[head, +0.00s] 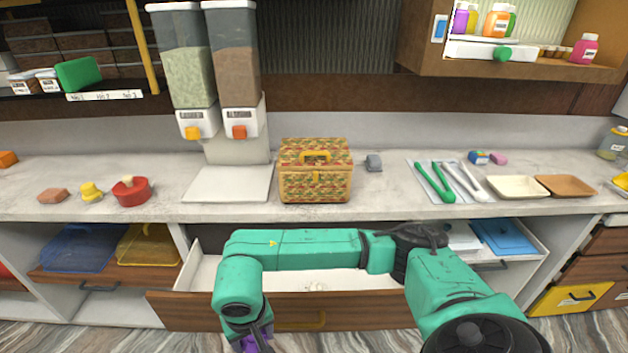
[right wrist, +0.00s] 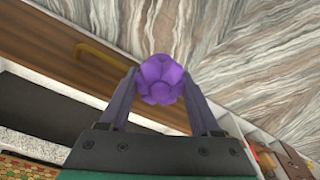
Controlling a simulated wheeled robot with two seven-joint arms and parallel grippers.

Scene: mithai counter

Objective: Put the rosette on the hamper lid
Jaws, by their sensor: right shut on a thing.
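The hamper (head: 315,185) is a woven, patterned box with a yellow handle on its closed lid (head: 314,146). It stands upright on the counter, and nothing lies on the lid. The rosette (right wrist: 162,80) is purple and held between the fingertips of my right gripper (right wrist: 160,88) in the right wrist view. In the head view the rosette (head: 252,345) shows only partly at the bottom edge. There my right gripper (head: 258,338) points down in front of the open drawer, well below the counter and left of the hamper. My left gripper is not in view.
An open drawer (head: 160,305) juts out below the counter. Two dispensers (head: 235,60) stand left of the hamper. A red pot (head: 131,193) sits farther left.

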